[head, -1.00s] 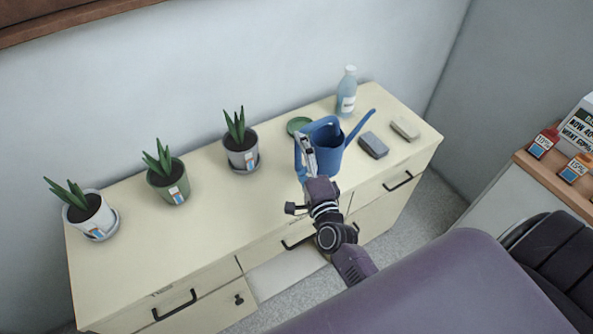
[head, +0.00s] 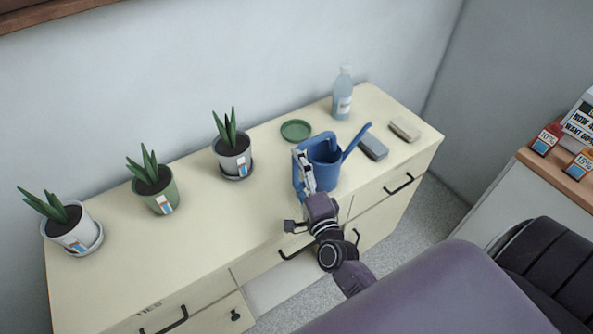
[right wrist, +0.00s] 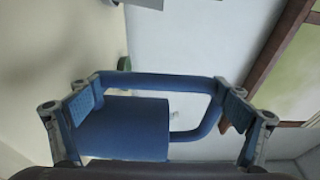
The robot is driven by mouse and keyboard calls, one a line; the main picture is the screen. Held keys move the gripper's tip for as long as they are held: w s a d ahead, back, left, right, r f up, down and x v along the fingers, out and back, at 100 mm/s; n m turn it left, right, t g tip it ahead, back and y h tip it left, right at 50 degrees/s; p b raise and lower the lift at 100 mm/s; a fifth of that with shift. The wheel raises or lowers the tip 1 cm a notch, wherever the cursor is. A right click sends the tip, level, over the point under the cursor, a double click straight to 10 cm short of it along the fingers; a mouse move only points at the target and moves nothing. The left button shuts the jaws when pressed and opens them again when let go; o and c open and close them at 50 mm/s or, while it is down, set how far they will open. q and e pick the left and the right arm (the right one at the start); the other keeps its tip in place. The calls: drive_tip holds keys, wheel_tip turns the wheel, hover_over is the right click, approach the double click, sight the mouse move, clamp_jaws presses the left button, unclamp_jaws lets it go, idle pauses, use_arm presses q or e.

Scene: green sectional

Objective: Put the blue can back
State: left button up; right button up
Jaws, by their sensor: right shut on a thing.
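The blue can (head: 326,174) is a watering can with its spout pointing to the back right and a loop handle at its left. It is upright near the front edge of the cream cabinet (head: 231,205), right of the middle. I cannot tell whether its base touches the top. My right gripper (head: 304,168) is shut on its handle, reaching from the front. In the right wrist view the blue can (right wrist: 125,128) and its handle show between the two fingers (right wrist: 162,102). My left gripper is not in view.
Left of the can stand several potted plants, the nearest in a grey pot (head: 234,158). A green saucer (head: 296,130) lies empty behind the can. A bottle (head: 343,98), a grey-blue block (head: 373,147) and a beige block (head: 404,129) are right and behind. A counter (head: 560,170) is far right.

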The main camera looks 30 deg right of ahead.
drive_tip(key=shift+s, duration=0.1)
drive_tip(key=o, duration=1)
drive_tip(key=shift+f, duration=0.15)
drive_tip(key=shift+c, duration=0.2)
drive_tip(key=shift+r, duration=0.35)
drive_tip(key=s+a+b, duration=0.2)
drive_tip(key=s, duration=1)
drive_tip(key=shift+f+b, duration=0.15)
drive_tip(key=shift+b, duration=0.25)
